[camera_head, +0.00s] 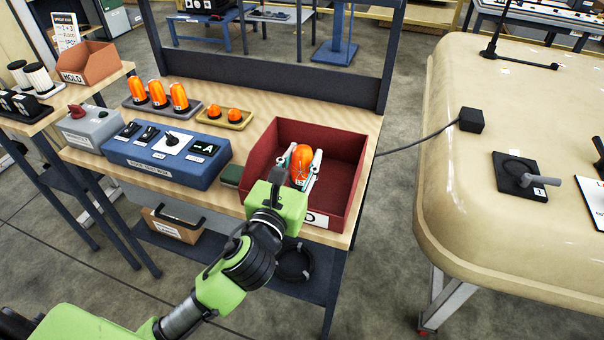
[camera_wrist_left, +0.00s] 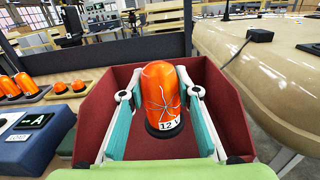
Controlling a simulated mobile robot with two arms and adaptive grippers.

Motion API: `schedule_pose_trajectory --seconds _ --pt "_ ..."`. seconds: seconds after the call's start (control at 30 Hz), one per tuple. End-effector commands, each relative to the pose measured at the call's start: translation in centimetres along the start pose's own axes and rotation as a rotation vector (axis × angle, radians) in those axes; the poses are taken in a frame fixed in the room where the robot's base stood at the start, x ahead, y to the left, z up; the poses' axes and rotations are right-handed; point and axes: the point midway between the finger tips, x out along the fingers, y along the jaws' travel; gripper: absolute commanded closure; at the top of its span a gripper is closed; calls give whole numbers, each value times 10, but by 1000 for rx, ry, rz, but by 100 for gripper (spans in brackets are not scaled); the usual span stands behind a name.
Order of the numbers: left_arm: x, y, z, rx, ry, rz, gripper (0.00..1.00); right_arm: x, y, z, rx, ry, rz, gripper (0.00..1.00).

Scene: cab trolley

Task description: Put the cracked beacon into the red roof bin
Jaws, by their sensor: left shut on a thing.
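The cracked beacon (camera_head: 301,163) is an orange dome with pale crack lines, a black base and a "12" label; in the left wrist view the beacon (camera_wrist_left: 161,98) stands nearly upright between my fingers. My left gripper (camera_head: 302,165) is shut on it, one finger on each side; its fingers also show in the left wrist view (camera_wrist_left: 160,100). The red roof bin (camera_head: 346,160) is on the right end of the wooden bench, and its walls surround the beacon in the left wrist view (camera_wrist_left: 222,98). I cannot tell whether the beacon's base touches the bin floor. My right gripper is not in view.
A blue test box (camera_head: 165,153) stands left of the bin. Behind it are a grey tray (camera_head: 150,113) with several tall orange beacons and a yellow tray (camera_head: 227,121) with low ones. A brown HOLD bin (camera_head: 88,63) is far left. A beige cab roof (camera_head: 500,110) stands right.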

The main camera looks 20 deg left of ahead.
Motion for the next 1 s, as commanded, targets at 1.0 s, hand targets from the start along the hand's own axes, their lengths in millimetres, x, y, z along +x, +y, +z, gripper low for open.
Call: schedule_pose_trajectory --seconds 1.0 --pt "29 8 -71 0 -1 -1 62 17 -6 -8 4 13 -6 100"
